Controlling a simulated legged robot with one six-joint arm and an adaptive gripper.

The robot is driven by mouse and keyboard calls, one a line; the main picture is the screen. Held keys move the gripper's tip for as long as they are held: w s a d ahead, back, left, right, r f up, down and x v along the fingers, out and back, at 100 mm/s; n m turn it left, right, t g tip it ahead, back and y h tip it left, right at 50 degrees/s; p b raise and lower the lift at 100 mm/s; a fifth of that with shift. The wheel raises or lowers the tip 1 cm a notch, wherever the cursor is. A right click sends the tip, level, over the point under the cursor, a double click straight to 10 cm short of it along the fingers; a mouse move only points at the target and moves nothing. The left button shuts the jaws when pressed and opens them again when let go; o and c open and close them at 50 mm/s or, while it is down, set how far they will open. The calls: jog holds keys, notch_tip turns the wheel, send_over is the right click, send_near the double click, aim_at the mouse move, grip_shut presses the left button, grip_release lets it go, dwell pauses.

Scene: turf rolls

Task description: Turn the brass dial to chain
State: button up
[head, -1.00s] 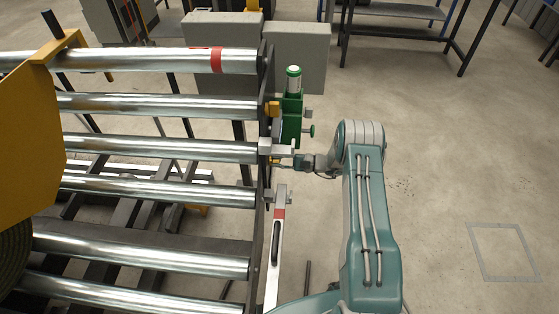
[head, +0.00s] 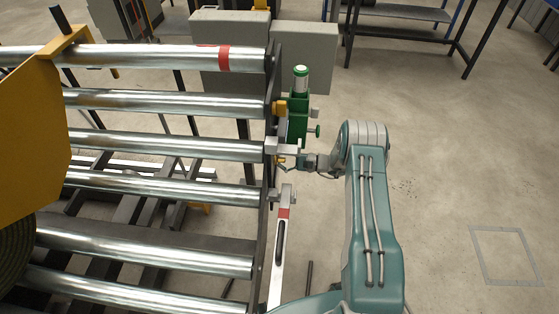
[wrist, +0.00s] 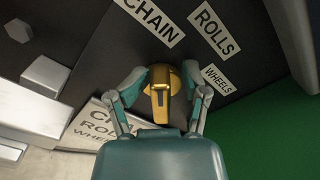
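The brass dial (wrist: 160,92) is on a dark panel in the middle of the wrist view. Its raised bar runs nearly up and down in the picture; I cannot tell which end is the pointer. White labels surround it: CHAIN (wrist: 150,18) at upper left, ROLLS (wrist: 214,27) at upper right and WHEELS (wrist: 218,79) at right. My gripper (wrist: 164,80) is open, one finger on each side of the dial. Contact with the bar is not visible. In the head view my gripper (head: 292,161) is at the rack's end plate; the dial is too small to make out clearly.
Steel rollers (head: 165,145) fill the left of the head view. A green device (head: 299,110) stands just beyond my gripper, and a slotted bar with a red band (head: 281,245) is nearer me. Grey boxes (head: 305,55) stand behind. The floor at right is clear.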

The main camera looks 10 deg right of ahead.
jog(key=v, duration=1.2)
jog(key=shift+d, duration=0.25)
jog(key=shift+s, duration=0.1)
